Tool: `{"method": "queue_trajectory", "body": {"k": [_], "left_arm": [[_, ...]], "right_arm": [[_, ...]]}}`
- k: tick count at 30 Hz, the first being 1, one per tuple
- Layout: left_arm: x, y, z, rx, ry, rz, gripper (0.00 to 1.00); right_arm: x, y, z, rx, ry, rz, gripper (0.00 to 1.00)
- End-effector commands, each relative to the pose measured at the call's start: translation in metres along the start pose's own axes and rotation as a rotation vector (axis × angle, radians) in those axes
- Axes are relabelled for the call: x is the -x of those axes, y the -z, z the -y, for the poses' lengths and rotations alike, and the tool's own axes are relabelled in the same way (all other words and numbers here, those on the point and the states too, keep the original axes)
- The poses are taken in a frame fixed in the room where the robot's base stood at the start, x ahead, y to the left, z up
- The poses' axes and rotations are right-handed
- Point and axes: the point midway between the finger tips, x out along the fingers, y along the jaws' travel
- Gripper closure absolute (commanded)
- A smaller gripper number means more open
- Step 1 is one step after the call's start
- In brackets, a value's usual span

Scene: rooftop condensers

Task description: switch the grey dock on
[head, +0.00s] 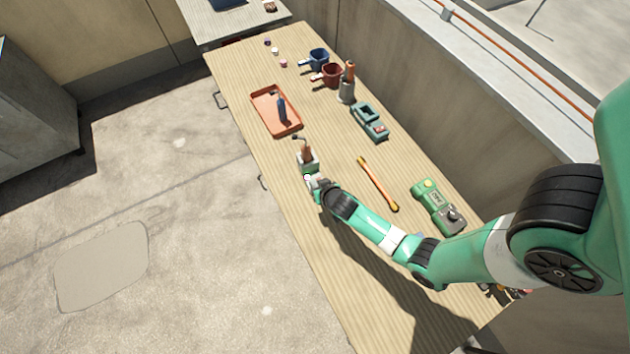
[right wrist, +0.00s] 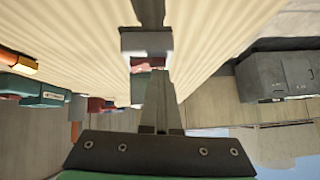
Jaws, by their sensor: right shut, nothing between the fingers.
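In the right wrist view the block (right wrist: 147,42) appears just past the fingertips. The switch state is not visible. My left gripper is not in view.
An orange tray (head: 262,112) holding a blue item lies beyond the gripper. To the right are a teal device (head: 366,116), an orange-yellow tool (head: 378,184) and a green device (head: 437,206). Blue (head: 319,58) and red (head: 331,75) cups stand farther back, by a wall.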

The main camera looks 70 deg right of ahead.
Motion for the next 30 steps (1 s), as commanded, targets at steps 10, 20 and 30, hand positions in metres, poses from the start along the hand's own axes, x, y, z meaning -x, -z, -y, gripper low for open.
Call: {"method": "queue_trajectory", "body": {"k": [10,20,30], "left_arm": [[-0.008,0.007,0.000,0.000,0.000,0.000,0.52],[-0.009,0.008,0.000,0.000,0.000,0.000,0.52],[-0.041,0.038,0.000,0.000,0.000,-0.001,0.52]], "right_arm": [[0.005,0.003,-0.015,-0.001,-0.004,0.005,1.00],[0.006,0.004,-0.014,0.000,-0.002,0.003,1.00],[0.051,0.032,-0.002,0.004,0.001,0.005,1.00]]}}
